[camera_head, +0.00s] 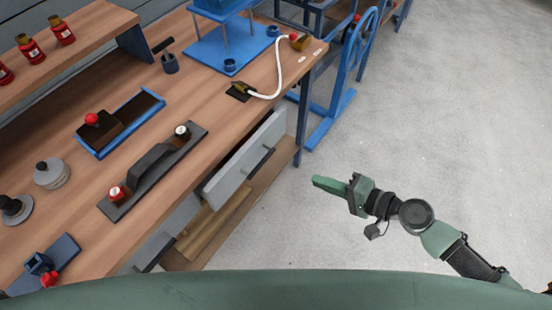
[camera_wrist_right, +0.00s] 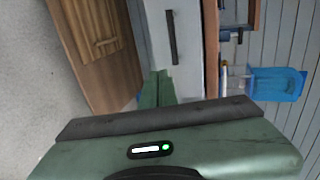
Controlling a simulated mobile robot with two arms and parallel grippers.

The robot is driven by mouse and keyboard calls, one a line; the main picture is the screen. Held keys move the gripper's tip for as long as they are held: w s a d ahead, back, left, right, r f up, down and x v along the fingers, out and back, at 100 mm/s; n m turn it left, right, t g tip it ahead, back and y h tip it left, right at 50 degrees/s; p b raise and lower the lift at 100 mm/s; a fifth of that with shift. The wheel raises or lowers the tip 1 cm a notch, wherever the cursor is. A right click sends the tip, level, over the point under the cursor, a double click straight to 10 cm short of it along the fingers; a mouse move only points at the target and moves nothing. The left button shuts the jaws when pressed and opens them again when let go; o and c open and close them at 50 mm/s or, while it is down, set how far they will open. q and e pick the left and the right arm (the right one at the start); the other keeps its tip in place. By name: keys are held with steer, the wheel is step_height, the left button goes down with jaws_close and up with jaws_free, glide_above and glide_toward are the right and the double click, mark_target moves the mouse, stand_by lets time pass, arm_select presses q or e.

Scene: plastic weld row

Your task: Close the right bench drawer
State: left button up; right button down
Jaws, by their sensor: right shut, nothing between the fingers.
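The right bench drawer (camera_head: 238,168) is light grey with a dark handle and sits under the wooden bench top. It stands out a little past the bench edge, with a dark gap behind its front. My right gripper (camera_head: 316,181) is shut and empty, over the floor to the right of the drawer and apart from it. In the right wrist view, the drawer front (camera_wrist_right: 188,62) and its dark handle (camera_wrist_right: 171,37) show ahead of the gripper's green fingers (camera_wrist_right: 155,88). My left gripper is not in view.
The wooden bench top (camera_head: 215,115) holds a black handled tool (camera_head: 150,170), a blue tray (camera_head: 100,151) and a blue stand (camera_head: 205,45). Another drawer (camera_head: 165,235) lies further left. A blue wheeled frame (camera_head: 325,125) stands beyond the bench. Grey floor on the right is clear.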

steer(key=p, duration=0.2)
glide_toward(267, 155)
step_height(267, 155, down, 4)
steer(key=w+a, duration=0.1)
steer(key=a, duration=0.1)
steer(key=w+a+p, duration=0.1)
steer(key=w+a, duration=0.1)
steer(key=shift+w, duration=0.1)
steer(key=w+a, duration=0.1)
steer(key=a, duration=0.1)
steer(key=w+a, duration=0.1)
steer(key=shift+w+a+r, duration=0.1)
steer(key=shift+w+a, duration=0.25)
steer(key=shift+a, duration=0.05)
steer(key=shift+r, duration=0.1)
